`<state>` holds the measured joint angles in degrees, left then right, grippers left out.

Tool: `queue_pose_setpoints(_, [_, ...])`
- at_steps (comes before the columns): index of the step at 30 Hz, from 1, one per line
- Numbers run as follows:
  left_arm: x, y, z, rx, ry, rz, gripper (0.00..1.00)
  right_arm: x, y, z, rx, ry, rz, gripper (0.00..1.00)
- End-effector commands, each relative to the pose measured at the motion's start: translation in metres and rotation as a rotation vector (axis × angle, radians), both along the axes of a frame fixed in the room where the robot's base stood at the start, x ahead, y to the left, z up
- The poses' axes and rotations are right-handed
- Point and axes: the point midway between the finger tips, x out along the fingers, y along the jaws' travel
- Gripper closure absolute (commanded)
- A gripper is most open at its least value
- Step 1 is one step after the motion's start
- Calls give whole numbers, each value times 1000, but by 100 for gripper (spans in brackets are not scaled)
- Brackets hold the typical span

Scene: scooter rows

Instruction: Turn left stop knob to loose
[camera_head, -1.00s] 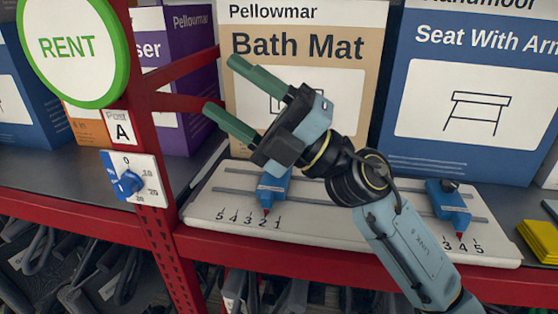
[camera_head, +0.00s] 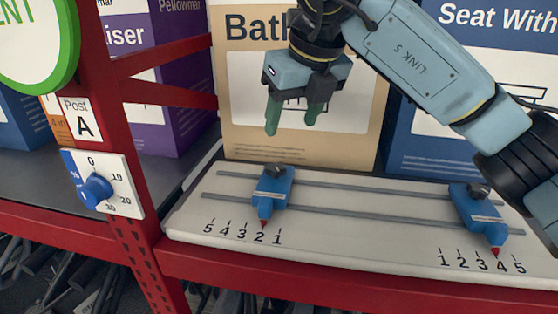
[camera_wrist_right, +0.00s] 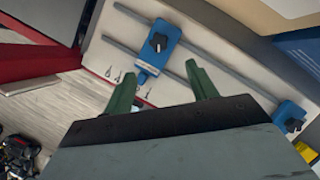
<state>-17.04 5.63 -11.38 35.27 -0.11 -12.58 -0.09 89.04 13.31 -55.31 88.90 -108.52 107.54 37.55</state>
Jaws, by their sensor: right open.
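The left stop (camera_head: 272,190) is a blue slider on two grey rails of a white board, its red pointer at the 2 mark. Its dark knob (camera_head: 276,170) is on top, toward the rear. In the right wrist view the left stop (camera_wrist_right: 148,62) and its knob (camera_wrist_right: 159,42) lie ahead of the fingertips. My right gripper (camera_head: 292,128) is open and empty, its green fingers pointing down, above and behind the left stop, in front of the Bath Mat box. It is apart from the knob. My left gripper is not in view.
The right stop (camera_head: 478,215) has its red pointer near 4. A red post with a blue dial (camera_head: 96,188) stands left of the white board (camera_head: 345,250). The Bath Mat box (camera_head: 345,125) and a blue box (camera_head: 430,150) stand behind the board.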

Motion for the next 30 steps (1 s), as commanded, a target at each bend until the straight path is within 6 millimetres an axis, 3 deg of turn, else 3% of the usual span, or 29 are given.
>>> queue_pose_setpoints(9, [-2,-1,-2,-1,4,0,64,21,14,-64,2,7,4,43])
queue_pose_setpoints(15, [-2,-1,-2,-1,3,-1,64,32,20,-92,3,4,4,43])
queue_pose_setpoints(21, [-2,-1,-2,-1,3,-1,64,37,22,-105,4,3,4,43])
queue_pose_setpoints(30, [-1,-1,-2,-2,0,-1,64,37,23,-106,3,2,5,45])
